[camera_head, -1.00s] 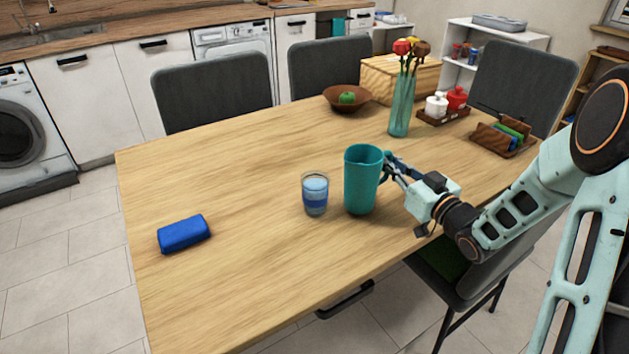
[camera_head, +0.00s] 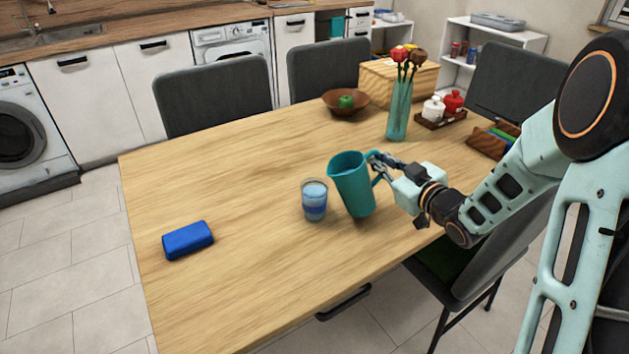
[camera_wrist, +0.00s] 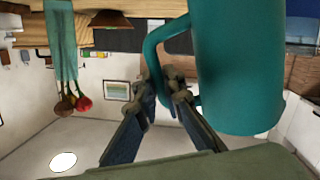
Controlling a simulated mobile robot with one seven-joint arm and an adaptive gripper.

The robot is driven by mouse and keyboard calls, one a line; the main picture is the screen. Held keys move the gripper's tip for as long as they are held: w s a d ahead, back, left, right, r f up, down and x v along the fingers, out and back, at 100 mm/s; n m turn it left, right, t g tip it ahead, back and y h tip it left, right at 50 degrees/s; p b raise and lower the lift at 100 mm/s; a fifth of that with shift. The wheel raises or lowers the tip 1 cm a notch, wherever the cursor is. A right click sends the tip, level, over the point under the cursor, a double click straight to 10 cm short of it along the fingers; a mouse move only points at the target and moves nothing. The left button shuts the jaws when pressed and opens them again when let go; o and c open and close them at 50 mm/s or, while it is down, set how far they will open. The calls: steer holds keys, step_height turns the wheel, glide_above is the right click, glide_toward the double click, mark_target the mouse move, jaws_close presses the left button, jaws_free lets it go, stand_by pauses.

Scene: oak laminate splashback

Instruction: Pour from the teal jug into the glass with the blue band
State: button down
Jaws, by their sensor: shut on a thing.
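The teal jug (camera_head: 354,186) is tilted to the left in the head view, its spout side toward the glass. My gripper (camera_head: 380,167) is shut on the jug's handle, to the right of the jug. The wrist view shows the fingers (camera_wrist: 168,98) around the handle and the jug's body (camera_wrist: 235,70) beside them. The glass with the blue band (camera_head: 314,201) stands upright on the table just left of the jug. It looks nearly full of pale blue liquid. The jug's rim is up and right of the glass's rim. I see no stream between them.
A blue case (camera_head: 188,240) lies on the wooden table (camera_head: 230,180) at the left. A teal vase with flowers (camera_head: 399,108), a bowl with a green fruit (camera_head: 330,101) and a wooden box (camera_head: 420,82) stand at the back. The table's middle left is clear.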

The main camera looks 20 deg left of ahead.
mark_target(376, 151)
steer(key=r, duration=0.1)
steer(key=a+p, duration=0.1)
steer(key=r+n+p, duration=0.1)
steer(key=shift+s+a+r, duration=0.2)
steer(key=shift+s+r, duration=0.05)
steer(key=shift+r, duration=0.1)
steer(key=shift+s+a+r+n+h+p, duration=0.25)
steer(key=shift+a+r+n+h+p, duration=0.35)
steer(key=shift+a+r+n+p, duration=0.15)
steer(key=shift+s+a+r+n+g+h+p, duration=0.15)
steer(key=shift+a+r+n+h+p, duration=0.2)
steer(key=shift+r+p, duration=0.3)
steer(key=shift+s+a+r+n+g+h+p, duration=0.15)
steer(key=shift+a+r+n+p, duration=0.15)
steer(key=shift+r+n+p, duration=0.3)
stand_by(1.2)
steer(key=shift+a+n+h+p, duration=0.3)
steer(key=shift+a+n+h, duration=0.1)
steer(key=shift+n+h, duration=0.1)
stand_by(2.0)
steer(key=shift+s+a+r+g, duration=0.1)
steer(key=shift+a+r+g, duration=0.1)
steer(key=shift+g, duration=0.1)
stand_by(0.9)
